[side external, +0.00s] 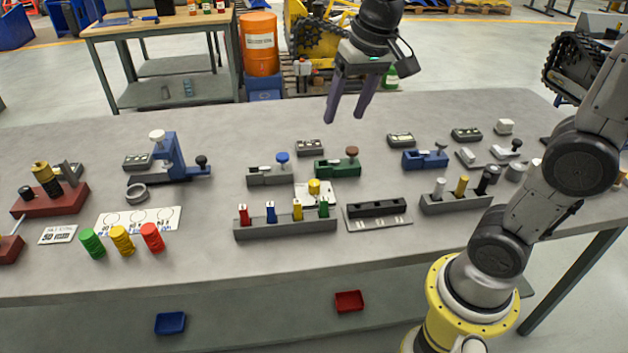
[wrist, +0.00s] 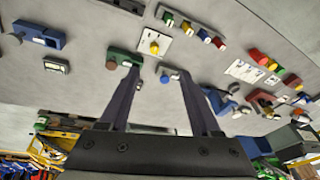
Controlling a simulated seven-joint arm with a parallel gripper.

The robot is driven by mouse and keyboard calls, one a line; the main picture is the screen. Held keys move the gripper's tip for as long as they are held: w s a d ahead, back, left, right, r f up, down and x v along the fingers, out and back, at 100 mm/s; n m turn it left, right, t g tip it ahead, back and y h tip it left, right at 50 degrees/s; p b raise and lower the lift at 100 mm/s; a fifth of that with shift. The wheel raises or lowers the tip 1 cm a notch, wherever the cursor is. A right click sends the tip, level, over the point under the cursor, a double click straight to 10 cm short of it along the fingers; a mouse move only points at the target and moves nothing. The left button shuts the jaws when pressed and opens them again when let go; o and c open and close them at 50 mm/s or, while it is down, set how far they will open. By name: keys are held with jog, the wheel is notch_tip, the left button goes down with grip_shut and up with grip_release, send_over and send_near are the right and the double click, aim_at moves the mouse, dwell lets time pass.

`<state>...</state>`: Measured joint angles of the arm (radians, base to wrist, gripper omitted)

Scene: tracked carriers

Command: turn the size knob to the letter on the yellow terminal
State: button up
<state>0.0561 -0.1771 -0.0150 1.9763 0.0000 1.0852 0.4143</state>
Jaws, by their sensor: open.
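A yellow knob (side external: 314,187) stands on a white plate (side external: 328,196) near the middle of the table; I take it to be the size knob. It also shows in the wrist view (wrist: 154,47), with small marks around it too small to read. In front of it, a grey block (side external: 285,228) holds red, blue, yellow and green terminals in a row. The yellow terminal (side external: 297,209) is third from the left; it also shows in the wrist view (wrist: 186,28). Any letter on it is unreadable. My gripper (side external: 346,118) is open and empty, high above the table's back part, behind the knob.
A green fixture with a brown knob (side external: 338,168) and a grey fixture with a blue knob (side external: 272,175) stand just behind the plate. A black slotted holder (side external: 377,212) lies to its right. Several other fixtures spread left and right. The table's front strip is clear.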

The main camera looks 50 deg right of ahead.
jog(key=w+d+f+m+g, duration=0.1)
jog(key=w+d+f+g, duration=0.1)
jog(key=w+f, duration=0.45)
jog(key=g, duration=0.1)
send_near(314, 183)
notch_tip(314, 183, down, 9)
jog(key=shift+w+d+f, duration=0.1)
jog(key=shift+d+f, duration=0.05)
jog(key=shift+f, duration=0.05)
grip_shut()
